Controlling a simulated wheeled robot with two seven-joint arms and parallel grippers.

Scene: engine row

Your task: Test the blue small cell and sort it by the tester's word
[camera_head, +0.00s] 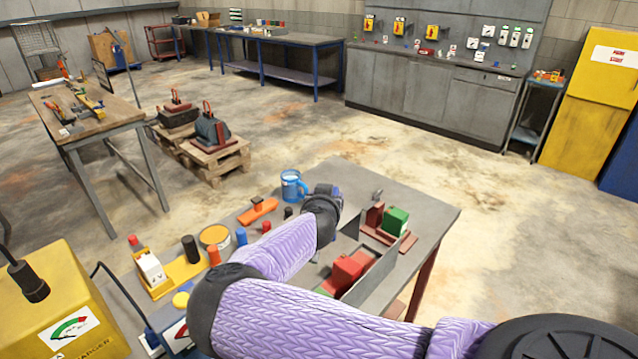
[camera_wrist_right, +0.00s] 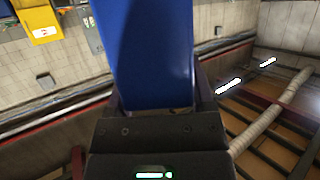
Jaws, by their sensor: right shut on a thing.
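My right arm crosses the front of the head view, and its gripper (camera_head: 330,192) is over the far left part of the near table (camera_head: 425,205). In the right wrist view the gripper (camera_wrist_right: 155,100) is shut on a smooth blue thing, which I take to be the blue small cell (camera_wrist_right: 155,45). The cell fills the space between the fingers, and its far end is out of frame. In the head view the grip itself is mostly hidden. A gauge-faced device (camera_head: 178,336), perhaps the tester, is partly hidden behind my arm; its reading is unclear. My left gripper is not in view.
Red (camera_head: 347,272) and green (camera_head: 396,220) blocks sit near thin upright plates. A yellow charger box (camera_head: 65,310) is at lower left. The table's right corner is clear.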

